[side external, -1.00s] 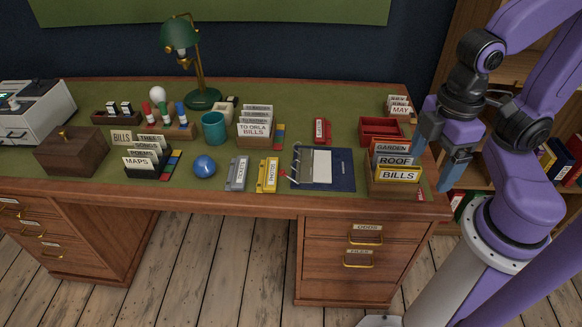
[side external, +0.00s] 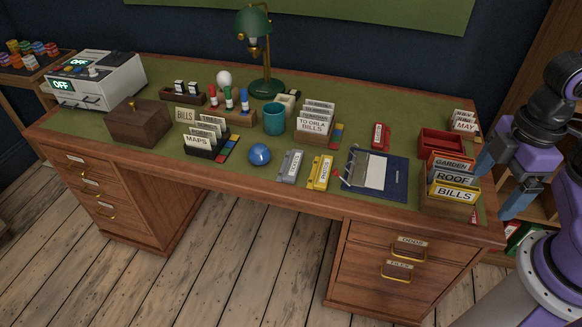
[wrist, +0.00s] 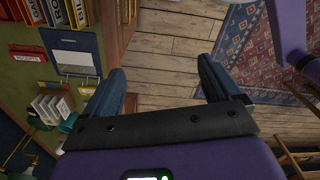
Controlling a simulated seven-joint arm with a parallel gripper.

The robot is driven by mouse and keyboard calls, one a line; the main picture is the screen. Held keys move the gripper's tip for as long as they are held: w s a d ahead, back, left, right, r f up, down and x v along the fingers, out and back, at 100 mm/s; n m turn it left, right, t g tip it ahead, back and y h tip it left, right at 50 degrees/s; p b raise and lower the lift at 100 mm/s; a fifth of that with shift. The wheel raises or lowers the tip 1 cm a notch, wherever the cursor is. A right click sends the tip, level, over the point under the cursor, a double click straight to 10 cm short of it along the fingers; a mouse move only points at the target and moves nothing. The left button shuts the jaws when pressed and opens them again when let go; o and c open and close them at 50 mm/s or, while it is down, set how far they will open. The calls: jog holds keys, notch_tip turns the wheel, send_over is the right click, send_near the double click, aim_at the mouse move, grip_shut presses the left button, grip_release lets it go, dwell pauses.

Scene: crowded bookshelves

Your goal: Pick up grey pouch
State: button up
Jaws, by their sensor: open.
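The grey pouch (side external: 290,166) lies flat near the front edge of the desk, with a white label on top. It sits between a blue ball (side external: 260,154) and a yellow pouch (side external: 320,171). My gripper (side external: 502,180) is at the right end of the desk, beside the box of labelled folders, far to the right of the grey pouch. Its two fingers are apart with nothing between them. In the wrist view my gripper (wrist: 165,82) is over bare wooden floor, with the desk at left. I cannot make out the grey pouch there.
A folder box (side external: 450,203) stands close to my gripper, with a red tray (side external: 440,143) behind it. A blue binder (side external: 397,178) lies between the yellow pouch and the folder box. A card holder (side external: 205,152) stands left of the ball. A green lamp (side external: 254,22) stands behind.

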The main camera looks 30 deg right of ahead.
jog(key=w+a+f+m+t+h, duration=0.1)
jog(key=w+a+m, duration=0.6)
jog(key=w, duration=0.5)
jog(key=w+a+f+m+t+h, duration=0.1)
jog(key=w+a+m, duration=0.3)
jog(key=w+a, duration=0.65)
jog(key=m+t+h, duration=0.1)
jog(key=m, duration=0.9)
send_over(290, 164)
jog(key=s+a, duration=0.2)
notch_tip(290, 164, down, 22)
jog(key=shift+a+r, duration=0.1)
jog(key=shift+d+x, duration=0.15)
jog(key=shift+x, duration=1.2)
jog(key=shift+d+x, duration=0.15)
jog(key=shift+x, duration=1.25)
